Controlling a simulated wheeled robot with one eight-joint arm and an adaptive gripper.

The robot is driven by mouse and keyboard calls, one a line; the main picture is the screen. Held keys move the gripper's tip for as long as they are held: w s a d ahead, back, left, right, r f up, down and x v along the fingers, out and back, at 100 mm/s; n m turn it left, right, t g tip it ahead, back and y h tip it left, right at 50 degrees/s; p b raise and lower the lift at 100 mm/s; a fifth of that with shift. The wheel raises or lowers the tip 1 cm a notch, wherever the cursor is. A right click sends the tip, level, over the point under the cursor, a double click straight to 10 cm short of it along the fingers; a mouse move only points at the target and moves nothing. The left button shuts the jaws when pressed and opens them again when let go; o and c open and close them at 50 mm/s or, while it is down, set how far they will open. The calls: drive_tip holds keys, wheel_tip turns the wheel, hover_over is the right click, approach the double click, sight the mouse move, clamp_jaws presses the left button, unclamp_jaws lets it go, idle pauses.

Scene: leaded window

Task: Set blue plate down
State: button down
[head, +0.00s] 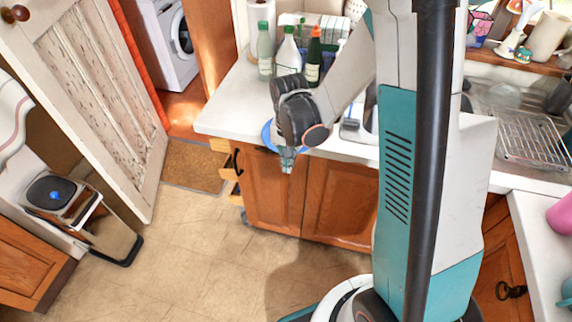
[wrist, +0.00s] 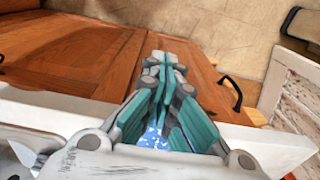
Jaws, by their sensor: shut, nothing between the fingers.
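The blue plate (head: 267,134) lies on the white counter near its front edge, mostly hidden behind my arm; its blue rim shows beside the wrist. In the wrist view a small blue and white patterned patch, likely the plate (wrist: 152,138), shows between the finger links. My gripper (head: 288,160) hangs at the counter's front edge, fingers pointing down in front of the wooden cupboard door. In the wrist view my gripper (wrist: 165,65) has its teal fingers together with nothing between them. Whether the gripper touches the plate is hidden.
Several bottles (head: 289,55) stand at the back of the white counter (head: 222,112). A dish rack (head: 530,138) is at the right by the sink. A pedal bin (head: 62,197) and a worn door (head: 95,85) are at the left. The floor (head: 190,250) before the cupboards is clear.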

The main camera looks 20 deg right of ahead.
drive_tip(key=shift+w+d, duration=0.3)
drive_tip(key=shift+w, duration=0.1)
drive_tip(key=w+d, duration=0.2)
drive_tip(key=w, duration=0.1)
drive_tip(key=w+d, duration=0.2)
drive_tip(key=w, duration=0.1)
drive_tip(key=w+d+b, duration=0.1)
drive_tip(key=w+d, duration=0.2)
drive_tip(key=shift+w, duration=0.25)
drive_tip(key=shift+a, duration=0.1)
drive_tip(key=shift+s, duration=0.1)
